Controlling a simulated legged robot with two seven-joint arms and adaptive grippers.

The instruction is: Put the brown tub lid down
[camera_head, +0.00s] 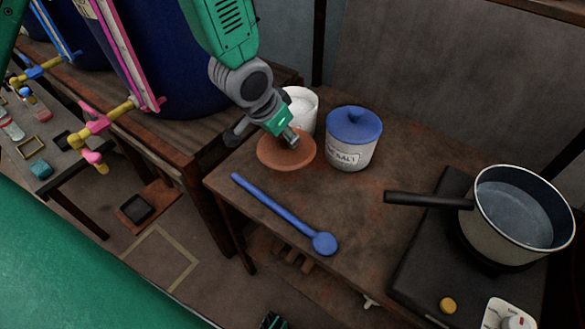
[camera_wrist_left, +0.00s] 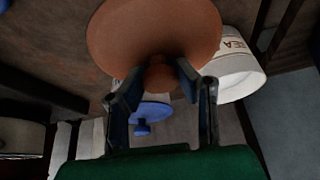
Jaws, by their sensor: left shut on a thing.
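The brown tub lid (camera_head: 287,152) is a round disc, in the head view just in front of a white tub (camera_head: 300,108). My left gripper (camera_head: 289,136) is shut on its knob. The left wrist view shows the lid's disc (camera_wrist_left: 150,35) and the knob (camera_wrist_left: 158,76) between the fingertips of my left gripper (camera_wrist_left: 160,78). The lid is over the wooden table (camera_head: 345,225); I cannot tell whether it touches. The white tub also shows in the left wrist view (camera_wrist_left: 240,78), with the letters "EA" visible.
A salt tub (camera_head: 350,153) with a blue lid (camera_head: 354,125) stands right of the brown lid. A long blue spoon (camera_head: 280,213) lies in front. A pot (camera_head: 510,225) sits on a black hob (camera_head: 425,262) at the right. Bare tabletop lies between spoon and hob.

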